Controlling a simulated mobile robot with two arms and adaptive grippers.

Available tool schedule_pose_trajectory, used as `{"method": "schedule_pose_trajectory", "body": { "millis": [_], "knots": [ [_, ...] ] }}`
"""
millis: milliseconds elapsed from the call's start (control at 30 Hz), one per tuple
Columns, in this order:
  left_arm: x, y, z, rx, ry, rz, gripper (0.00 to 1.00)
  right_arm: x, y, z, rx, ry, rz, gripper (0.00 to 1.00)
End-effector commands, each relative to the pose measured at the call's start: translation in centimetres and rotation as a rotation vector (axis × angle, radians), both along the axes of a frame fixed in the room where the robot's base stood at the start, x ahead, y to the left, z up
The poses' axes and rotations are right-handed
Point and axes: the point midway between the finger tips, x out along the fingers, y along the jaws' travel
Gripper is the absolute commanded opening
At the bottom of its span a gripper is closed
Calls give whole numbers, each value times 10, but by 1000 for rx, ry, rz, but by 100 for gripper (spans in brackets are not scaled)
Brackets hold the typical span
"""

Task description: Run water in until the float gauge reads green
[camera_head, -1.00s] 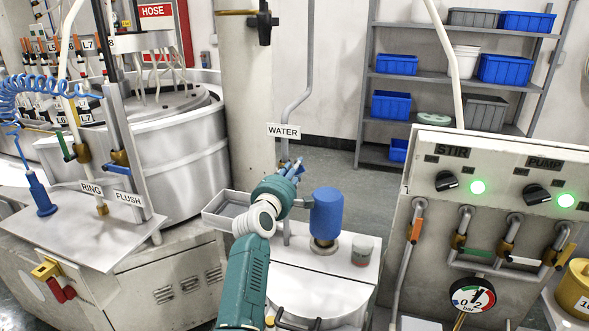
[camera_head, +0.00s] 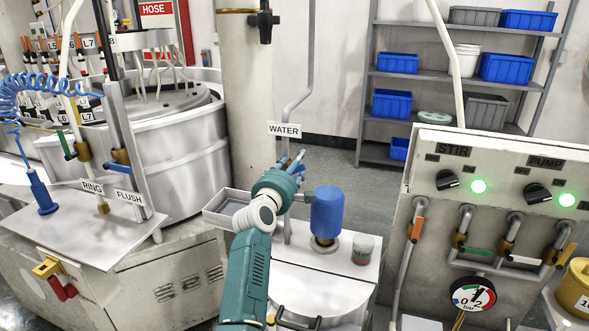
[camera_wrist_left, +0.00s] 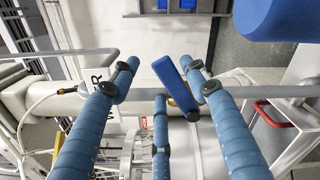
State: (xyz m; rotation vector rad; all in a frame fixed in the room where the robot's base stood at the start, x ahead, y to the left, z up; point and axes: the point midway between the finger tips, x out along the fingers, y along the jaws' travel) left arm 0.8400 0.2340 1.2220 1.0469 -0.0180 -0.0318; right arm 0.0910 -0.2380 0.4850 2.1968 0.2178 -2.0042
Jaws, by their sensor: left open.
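My left gripper (camera_head: 294,163) is open at the water pipe, just below the WATER sign (camera_head: 284,130). In the left wrist view the gripper (camera_wrist_left: 160,82) has its blue fingers spread. A flat blue lever (camera_wrist_left: 174,84) shows between them, in front of the grey pipe (camera_wrist_left: 262,91), with a bit of brass behind it. I cannot tell whether any finger touches the lever. In the head view the gripper hides the lever. I cannot make out a float gauge. My right gripper is not in view.
A blue cylinder (camera_head: 327,213) and a small pot (camera_head: 362,249) stand on the white tank top just right of my left arm. A grey tray (camera_head: 226,207) is left of it. The STIR and PUMP panel (camera_head: 510,172) stands at the right, with a dial gauge (camera_head: 472,294).

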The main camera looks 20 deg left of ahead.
Motion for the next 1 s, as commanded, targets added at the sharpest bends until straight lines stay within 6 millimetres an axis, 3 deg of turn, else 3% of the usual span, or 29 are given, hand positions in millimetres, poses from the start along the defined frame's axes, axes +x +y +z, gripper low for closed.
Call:
{"method": "schedule_pose_trajectory", "body": {
  "millis": [200, 400, 600, 833, 1000],
  "knots": [
    [0, 0, 45, -3, -6, 0, 46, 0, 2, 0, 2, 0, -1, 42],
    [0, 0, 77, -2, -2, 0, 46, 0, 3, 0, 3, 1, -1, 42],
    [0, 0, 89, -2, 0, 0, 46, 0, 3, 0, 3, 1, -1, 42],
    [0, 0, 89, -2, 1, 0, 46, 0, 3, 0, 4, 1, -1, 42],
    [-2, 2, 92, 17, -8, -5, 12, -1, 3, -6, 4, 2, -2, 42]
  ]
}}
